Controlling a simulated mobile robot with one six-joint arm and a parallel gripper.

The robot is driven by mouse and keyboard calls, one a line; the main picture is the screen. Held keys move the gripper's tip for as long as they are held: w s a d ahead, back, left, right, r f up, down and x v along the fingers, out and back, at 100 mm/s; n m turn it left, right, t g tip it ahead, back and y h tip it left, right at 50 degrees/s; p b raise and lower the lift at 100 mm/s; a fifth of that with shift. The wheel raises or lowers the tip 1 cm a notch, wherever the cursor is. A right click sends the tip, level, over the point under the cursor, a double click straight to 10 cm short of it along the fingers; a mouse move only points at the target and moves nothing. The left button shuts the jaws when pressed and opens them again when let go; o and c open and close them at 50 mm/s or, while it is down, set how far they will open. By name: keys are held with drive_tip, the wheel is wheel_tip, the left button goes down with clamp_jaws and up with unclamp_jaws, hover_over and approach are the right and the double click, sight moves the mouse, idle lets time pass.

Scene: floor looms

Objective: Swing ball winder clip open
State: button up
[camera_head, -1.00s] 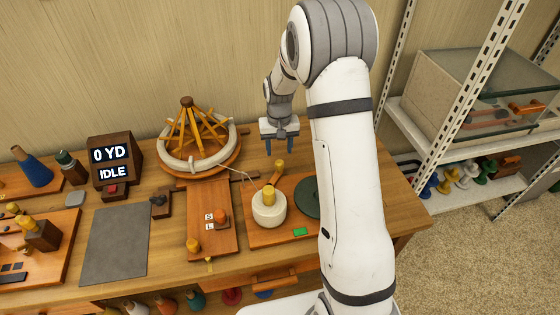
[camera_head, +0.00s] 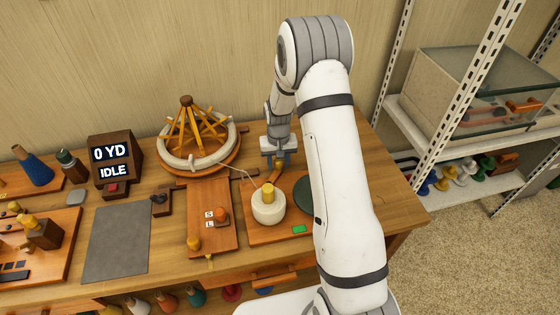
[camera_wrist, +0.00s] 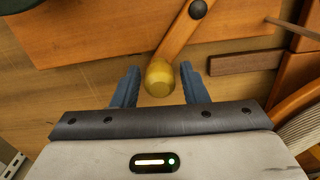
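The ball winder is an orange board (camera_head: 257,236) with a cream yarn cone or ball (camera_head: 269,208) topped by a yellow peg. The clip is an orange wooden arm (camera_wrist: 181,33) with a yellow knob (camera_wrist: 159,78) at its end and a dark pivot (camera_wrist: 198,9) at the other. My gripper (camera_wrist: 160,69) is open, its blue fingers on either side of the knob with a gap visible on both sides. In the head view my gripper (camera_head: 280,162) is low over the back of the board and partly hides the knob and arm.
The yarn swift (camera_head: 187,140) stands to the left, with yarn running to the winder. A dark green disc (camera_head: 306,196) lies right of the cone. A display reading 0 YD, IDLE (camera_head: 112,159) stands farther left. A dark wooden bar (camera_wrist: 245,62) lies right of the knob.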

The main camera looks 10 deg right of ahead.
clamp_jaws()
